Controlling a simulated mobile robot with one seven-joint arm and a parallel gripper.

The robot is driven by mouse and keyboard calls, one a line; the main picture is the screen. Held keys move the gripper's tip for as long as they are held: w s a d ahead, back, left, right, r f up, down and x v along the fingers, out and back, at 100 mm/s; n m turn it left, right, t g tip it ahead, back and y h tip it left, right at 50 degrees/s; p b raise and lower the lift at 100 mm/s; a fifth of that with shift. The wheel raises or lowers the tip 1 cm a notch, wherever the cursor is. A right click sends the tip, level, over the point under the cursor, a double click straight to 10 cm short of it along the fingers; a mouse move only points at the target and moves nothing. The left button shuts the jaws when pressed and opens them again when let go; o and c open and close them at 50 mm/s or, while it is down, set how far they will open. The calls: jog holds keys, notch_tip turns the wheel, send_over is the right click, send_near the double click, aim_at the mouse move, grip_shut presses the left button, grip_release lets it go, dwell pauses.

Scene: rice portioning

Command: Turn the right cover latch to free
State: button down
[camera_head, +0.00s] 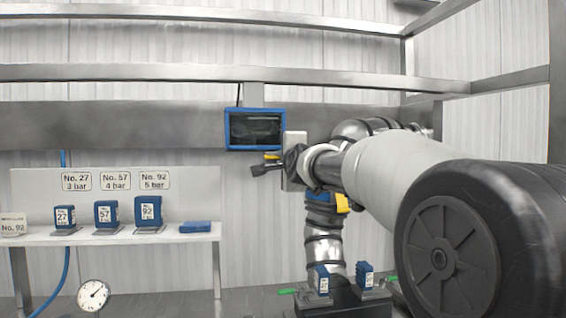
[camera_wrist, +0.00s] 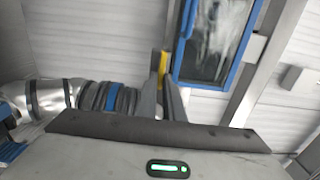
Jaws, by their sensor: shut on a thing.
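My gripper (camera_head: 265,165) is raised in front of the wall, just below the blue-framed screen. Its dark fingers point left in the head view. In the wrist view the fingers (camera_wrist: 164,101) are close together with a narrow yellow piece (camera_wrist: 164,66) between them. The yellow piece also shows in the head view (camera_head: 272,156); its full shape is hidden. A black unit (camera_head: 340,305) stands low in front with two blue numbered blocks. Small green parts show at its left (camera_head: 287,291) and right (camera_head: 391,279); I cannot tell which is the right cover latch. The gripper is well above them.
The blue-framed screen (camera_head: 255,130) hangs close to my gripper. A white shelf (camera_head: 120,237) at left bears blue numbered blocks and a flat blue piece (camera_head: 195,227). A round gauge (camera_head: 93,295) stands at lower left. Metal rails (camera_head: 200,73) cross the wall.

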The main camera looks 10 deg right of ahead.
dwell(0.3)
jog(key=c, duration=1.9)
grip_release()
jog(key=shift+o, duration=0.2)
